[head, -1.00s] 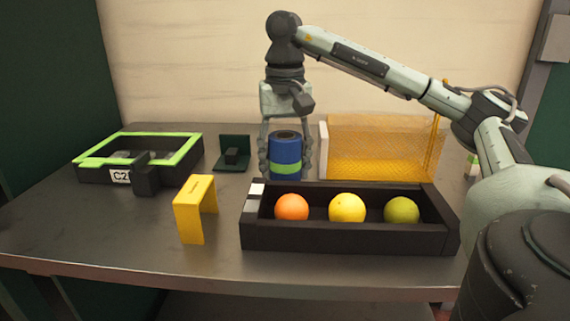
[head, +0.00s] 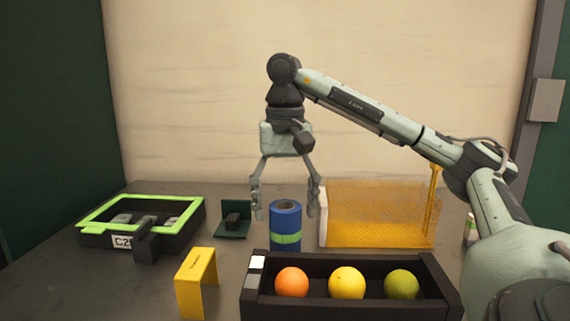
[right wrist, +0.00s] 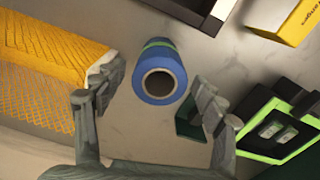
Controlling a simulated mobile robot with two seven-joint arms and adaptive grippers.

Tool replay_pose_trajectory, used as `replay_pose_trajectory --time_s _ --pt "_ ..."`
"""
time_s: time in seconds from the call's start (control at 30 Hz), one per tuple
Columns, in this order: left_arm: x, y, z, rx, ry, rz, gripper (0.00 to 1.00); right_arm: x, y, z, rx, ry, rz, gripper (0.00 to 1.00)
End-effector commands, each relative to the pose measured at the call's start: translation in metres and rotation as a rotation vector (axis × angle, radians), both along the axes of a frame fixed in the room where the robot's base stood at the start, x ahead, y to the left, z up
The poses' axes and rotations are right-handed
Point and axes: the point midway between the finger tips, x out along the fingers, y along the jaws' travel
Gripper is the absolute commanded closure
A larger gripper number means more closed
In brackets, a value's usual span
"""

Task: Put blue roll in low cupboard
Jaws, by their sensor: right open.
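The blue roll (head: 286,222) stands upright on the table behind the black tray, with a green band around it. In the right wrist view the roll (right wrist: 158,78) shows its open hollow end, between and beyond the fingers. My right gripper (head: 288,214) is open above the roll, its fingers spread to either side and apart from it. The fingers also show in the right wrist view (right wrist: 148,112), with nothing between their tips. No low cupboard can be made out in these views. My left gripper is not in view.
A black tray (head: 350,307) holds an orange, a yellow and a green fruit. A yellow bracket (head: 196,277), a green-rimmed box (head: 100,212) and a small dark green stand (head: 233,231) are left. An orange mesh (head: 380,213) stands close to the right of the roll.

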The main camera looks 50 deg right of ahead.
Motion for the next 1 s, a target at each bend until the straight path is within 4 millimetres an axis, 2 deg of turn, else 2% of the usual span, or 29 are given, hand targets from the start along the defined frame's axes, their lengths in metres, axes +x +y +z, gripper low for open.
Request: replay_pose_trajectory --time_s 0.03,0.37,0.73,0.8,0.87,1.0 --pt "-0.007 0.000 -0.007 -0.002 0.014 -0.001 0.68 0.000 0.000 0.011 0.000 -0.001 0.000 0.29" --pt "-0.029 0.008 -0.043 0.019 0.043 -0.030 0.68 0.001 0.000 0.040 0.000 -0.005 0.000 0.29" --pt "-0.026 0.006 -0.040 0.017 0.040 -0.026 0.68 0.001 0.001 0.061 0.001 -0.002 0.001 0.29" --pt "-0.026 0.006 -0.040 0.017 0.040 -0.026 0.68 0.001 0.000 0.063 0.001 -0.001 0.001 0.29" --pt "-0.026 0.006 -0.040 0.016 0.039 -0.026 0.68 0.001 0.000 0.064 0.001 -0.001 0.000 0.25" --pt "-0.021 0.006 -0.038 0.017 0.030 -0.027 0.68 0.003 0.002 0.064 -0.002 -0.004 -0.017 0.25"
